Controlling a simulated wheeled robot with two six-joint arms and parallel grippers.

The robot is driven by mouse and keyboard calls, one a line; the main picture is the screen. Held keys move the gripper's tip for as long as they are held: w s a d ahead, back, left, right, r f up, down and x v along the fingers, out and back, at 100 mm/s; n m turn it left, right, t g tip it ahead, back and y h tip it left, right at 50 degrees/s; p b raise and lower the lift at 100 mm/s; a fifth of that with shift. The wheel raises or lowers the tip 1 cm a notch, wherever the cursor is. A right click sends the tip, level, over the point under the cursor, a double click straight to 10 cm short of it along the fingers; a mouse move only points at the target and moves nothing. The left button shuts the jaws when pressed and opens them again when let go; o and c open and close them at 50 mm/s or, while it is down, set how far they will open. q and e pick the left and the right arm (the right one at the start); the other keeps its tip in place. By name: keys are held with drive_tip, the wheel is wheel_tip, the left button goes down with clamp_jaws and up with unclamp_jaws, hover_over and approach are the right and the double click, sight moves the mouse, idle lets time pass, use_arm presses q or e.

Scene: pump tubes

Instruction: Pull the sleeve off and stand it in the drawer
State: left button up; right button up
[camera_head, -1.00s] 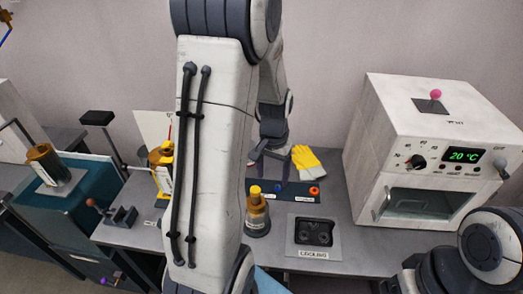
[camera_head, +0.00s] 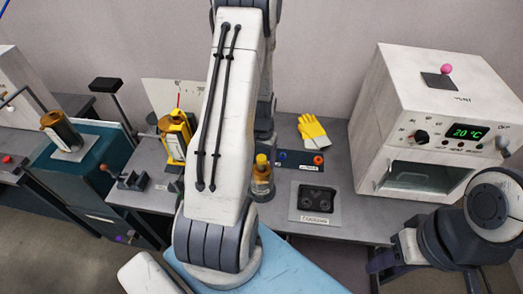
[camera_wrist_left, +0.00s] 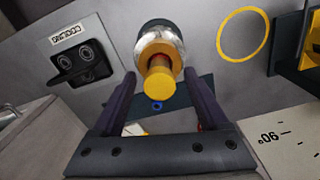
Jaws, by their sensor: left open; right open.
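A brown bottle-like tube with a yellow cap (camera_head: 262,182) stands upright on the bench, partly behind my left arm. In the left wrist view its yellow cap (camera_wrist_left: 158,62) points at the camera. My left gripper (camera_wrist_left: 160,84) is open, its fingers on either side of the cap with gaps visible. In the head view this gripper is mostly hidden by my own arm. Another brown cylinder (camera_head: 60,130) stands tilted on a teal box at the left. My right gripper (camera_head: 382,262) is open and empty at the lower right. I cannot single out the sleeve or an open drawer.
A white oven (camera_head: 440,130) stands at the right. A cooling plate (camera_head: 315,203) lies right of the tube, with yellow gloves (camera_head: 313,128) behind. A yellow stand (camera_head: 175,135) and a small clamp (camera_head: 132,181) are to the left. A purple knob (camera_head: 120,238) shows below the bench.

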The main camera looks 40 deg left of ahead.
sight(262, 157)
use_arm(q)
drive_tip(key=shift+f, duration=0.15)
drive_tip(key=shift+c, duration=0.3)
clamp_jaws()
drive_tip(key=shift+r+p, duration=0.6)
drive_tip(key=shift+r, duration=0.1)
idle(0.6)
drive_tip(key=shift+r+p, duration=1.85)
drive_tip(key=shift+r, duration=0.4)
drive_tip(key=shift+f, duration=0.1)
